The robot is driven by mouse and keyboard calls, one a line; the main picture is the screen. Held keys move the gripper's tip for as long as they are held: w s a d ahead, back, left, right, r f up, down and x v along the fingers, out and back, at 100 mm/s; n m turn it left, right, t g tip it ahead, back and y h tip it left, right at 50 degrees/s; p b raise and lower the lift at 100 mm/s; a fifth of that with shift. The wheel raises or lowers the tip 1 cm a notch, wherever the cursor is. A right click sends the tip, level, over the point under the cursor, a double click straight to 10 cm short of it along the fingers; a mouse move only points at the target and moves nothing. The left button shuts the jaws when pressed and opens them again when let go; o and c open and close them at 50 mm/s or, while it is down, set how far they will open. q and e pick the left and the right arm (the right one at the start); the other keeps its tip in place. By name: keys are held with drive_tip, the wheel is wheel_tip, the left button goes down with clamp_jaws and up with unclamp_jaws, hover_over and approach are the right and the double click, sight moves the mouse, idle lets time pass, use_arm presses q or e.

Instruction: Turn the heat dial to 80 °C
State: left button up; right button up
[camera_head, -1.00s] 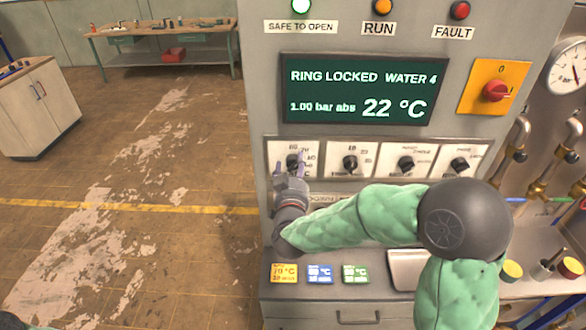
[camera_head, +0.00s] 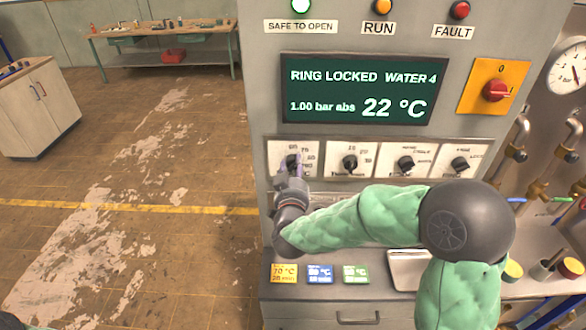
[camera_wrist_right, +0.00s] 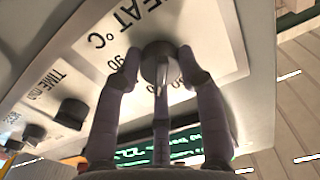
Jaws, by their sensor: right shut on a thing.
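The heat dial (camera_wrist_right: 160,62) is a dark round knob on a white plate at the far left of the dial row; its plate reads HEAT °C in the right wrist view. In the head view the dial (camera_head: 292,161) is partly hidden by my right gripper (camera_head: 294,168). My right gripper (camera_wrist_right: 158,66) is shut on the dial, with fingers on both sides of it. A 90 mark shows beside the left finger; where the pointer stands is hard to tell. The display (camera_head: 358,90) reads RING LOCKED, WATER 4, 1.00 bar abs, 22 °C. My left gripper is not in view.
The time dial (camera_head: 350,163) and two more dials stand to the right. Coloured cards (camera_head: 320,273) and a pale tray (camera_head: 408,268) lie on the ledge below. A red switch (camera_head: 495,90) sits upper right. The floor on the left is open.

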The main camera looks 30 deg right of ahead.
drive_tip(key=shift+a+f, duration=0.1)
drive_tip(key=shift+f, duration=0.25)
drive_tip(key=shift+a+f+m+b, duration=0.1)
drive_tip(key=shift+f+m+b, duration=0.05)
drive_tip(key=shift+m+b, duration=3.75)
drive_tip(key=o, duration=1.2)
drive_tip(key=shift+c, duration=0.2)
drive_tip(key=shift+w+r, duration=0.1)
drive_tip(key=shift+r, duration=0.2)
drive_tip(key=v, duration=1.2)
